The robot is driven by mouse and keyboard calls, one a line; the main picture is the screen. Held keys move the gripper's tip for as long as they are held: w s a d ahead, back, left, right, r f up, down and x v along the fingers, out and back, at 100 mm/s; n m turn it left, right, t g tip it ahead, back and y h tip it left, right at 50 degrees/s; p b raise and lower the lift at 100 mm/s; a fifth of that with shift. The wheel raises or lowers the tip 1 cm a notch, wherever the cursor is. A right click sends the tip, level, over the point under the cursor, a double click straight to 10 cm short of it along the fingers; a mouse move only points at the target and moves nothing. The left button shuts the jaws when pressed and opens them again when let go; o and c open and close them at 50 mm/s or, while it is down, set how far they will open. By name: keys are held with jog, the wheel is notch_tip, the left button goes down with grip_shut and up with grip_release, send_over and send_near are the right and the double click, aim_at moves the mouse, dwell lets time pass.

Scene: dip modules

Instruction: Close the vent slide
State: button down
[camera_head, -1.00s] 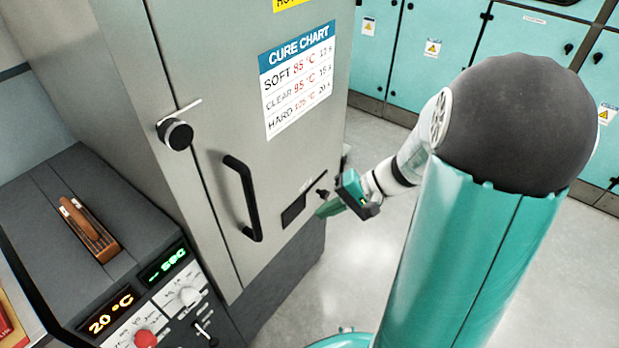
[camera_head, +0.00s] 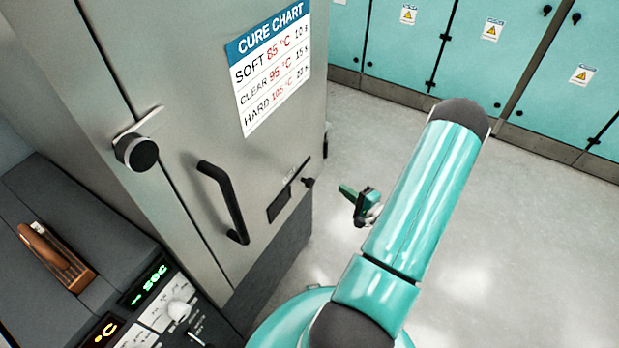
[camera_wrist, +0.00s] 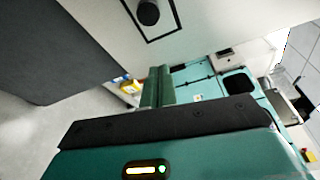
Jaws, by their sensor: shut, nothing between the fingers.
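The vent slide (camera_head: 291,192) is low on the right of the grey cabinet door, under a small label. A dark rectangle (camera_head: 278,206) shows at its left, and its black knob (camera_head: 308,182) sits at the right end. In the wrist view the knob (camera_wrist: 148,12) is at the top edge, inside a dark outline that is partly cut off. My gripper (camera_head: 346,190) is to the right of the knob, apart from it, with green fingers together and empty. The fingers also show in the wrist view (camera_wrist: 157,88), below the knob in the picture.
A black door handle (camera_head: 224,203) and a round black latch knob (camera_head: 136,151) stand out from the cabinet left of the vent. A control box with dials (camera_head: 180,310) is at lower left. Open floor (camera_head: 480,250) lies to the right, before teal lockers (camera_head: 560,70).

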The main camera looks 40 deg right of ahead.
send_near(308, 173)
jog(key=w+d+f, duration=0.1)
jog(key=w+d, duration=0.3)
jog(key=w, duration=0.1)
jog(key=shift+h, duration=0.3)
jog(key=a, duration=0.2)
jog(key=s+a, duration=0.1)
jog(key=a, duration=0.1)
jog(key=shift+r, duration=0.35)
